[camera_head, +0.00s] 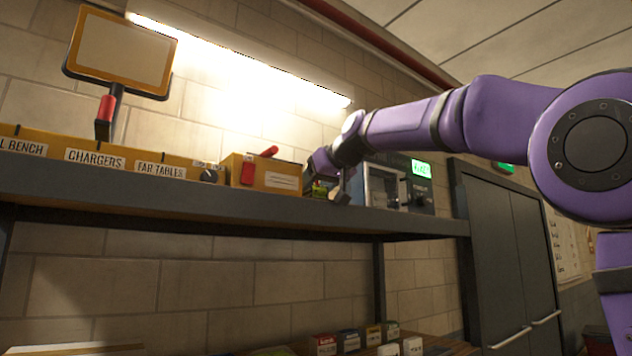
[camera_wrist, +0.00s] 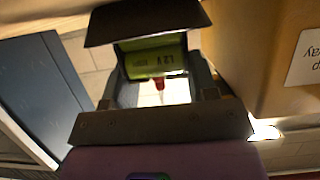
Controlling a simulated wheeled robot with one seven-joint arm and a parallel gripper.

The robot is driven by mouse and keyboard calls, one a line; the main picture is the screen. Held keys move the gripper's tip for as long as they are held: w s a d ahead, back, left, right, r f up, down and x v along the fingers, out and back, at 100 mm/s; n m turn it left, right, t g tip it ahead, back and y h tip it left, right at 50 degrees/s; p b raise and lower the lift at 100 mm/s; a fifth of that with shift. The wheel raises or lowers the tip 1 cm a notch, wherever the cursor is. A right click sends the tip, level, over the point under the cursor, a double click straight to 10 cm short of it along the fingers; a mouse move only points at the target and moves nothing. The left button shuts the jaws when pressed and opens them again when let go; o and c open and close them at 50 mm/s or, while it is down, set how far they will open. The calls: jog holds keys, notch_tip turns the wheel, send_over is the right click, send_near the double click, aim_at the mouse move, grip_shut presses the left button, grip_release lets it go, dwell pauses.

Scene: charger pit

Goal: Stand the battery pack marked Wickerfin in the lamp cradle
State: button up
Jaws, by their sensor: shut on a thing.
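My gripper (camera_head: 328,187) is at the upper shelf, just right of a yellow-orange box. A lamp with a flat orange-framed panel (camera_head: 120,52) stands at the upper left on a dark and red stem. I cannot tell which thing is the lamp cradle.
The yellow-orange box (camera_head: 265,174) stands close left of my gripper; a grey device with a green display (camera_head: 395,188) stands close right. Several small packs (camera_head: 350,340) stand on the lower bench. The grey shelf edge (camera_head: 200,200) runs below my gripper.

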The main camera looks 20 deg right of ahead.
jog(key=o, duration=0.9)
jog(key=shift+r, duration=0.1)
jog(key=shift+r, duration=0.25)
jog(key=v, duration=1.2)
jog(key=shift+r, duration=0.25)
jog(key=s+d+f+m+g+h, duration=0.1)
jog(key=s+f+g, duration=0.1)
jog(key=s+f, duration=0.7)
jog(key=s+d+f+m+g+h, duration=0.1)
jog(key=s+f+g, duration=0.2)
jog(key=s+f, duration=0.6)
jog(key=s+d+f+m+g+h, duration=0.1)
jog(key=s+f, duration=0.8)
jog(key=f, duration=1.9)
jog(key=shift+d+f+m+g+h, duration=0.2)
jog(key=shift+m+g+h, duration=0.1)
jog(key=shift+g+h, duration=0.4)
